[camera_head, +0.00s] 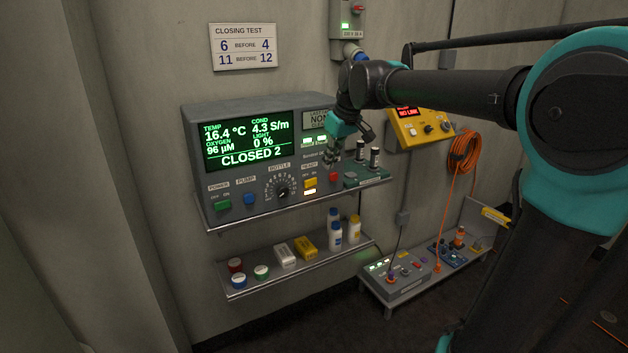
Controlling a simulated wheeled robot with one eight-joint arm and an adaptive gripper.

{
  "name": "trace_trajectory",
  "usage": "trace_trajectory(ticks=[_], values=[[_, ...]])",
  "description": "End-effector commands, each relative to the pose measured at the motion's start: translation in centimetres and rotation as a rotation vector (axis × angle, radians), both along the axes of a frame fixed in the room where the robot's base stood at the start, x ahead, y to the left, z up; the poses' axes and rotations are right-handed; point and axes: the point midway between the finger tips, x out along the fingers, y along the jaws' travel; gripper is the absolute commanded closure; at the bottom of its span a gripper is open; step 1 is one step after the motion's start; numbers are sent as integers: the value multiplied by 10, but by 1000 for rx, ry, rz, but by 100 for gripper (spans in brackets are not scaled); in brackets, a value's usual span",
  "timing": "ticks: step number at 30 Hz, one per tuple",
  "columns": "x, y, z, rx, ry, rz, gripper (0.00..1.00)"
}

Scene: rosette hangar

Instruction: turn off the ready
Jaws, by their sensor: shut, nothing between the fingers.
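The grey console (240,176) stands on the upper wall shelf, with a green-lit screen (238,138) reading "CLOSED 2". Low on its right front is a yellow switch (310,182) under a small label that appears to read "READY". A bright white lit patch (310,192) shows just below that switch. A red button (334,176) is to its right. My gripper (332,156) is shut and empty, in front of the console's right side, above and right of the yellow switch in the picture. It partly covers the console's right face. Whether it touches anything cannot be told.
The console also has a round dial (283,188), a blue button (249,198) and a green switch (223,205). Dark cylinders (374,156) stand on a green holder at right. A lower shelf (240,292) holds bottles and jars. A yellow box (419,131) hangs at right.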

Motion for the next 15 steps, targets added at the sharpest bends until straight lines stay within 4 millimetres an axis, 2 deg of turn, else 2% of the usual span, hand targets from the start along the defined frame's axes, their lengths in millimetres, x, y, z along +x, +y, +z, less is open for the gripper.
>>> trace_trajectory(ticks=[5,8,15], values=[[1,1,-4,0,0,-1,100],[4,3,-12,0,0,0,100],[16,14,-53,0,0,-1,100]])
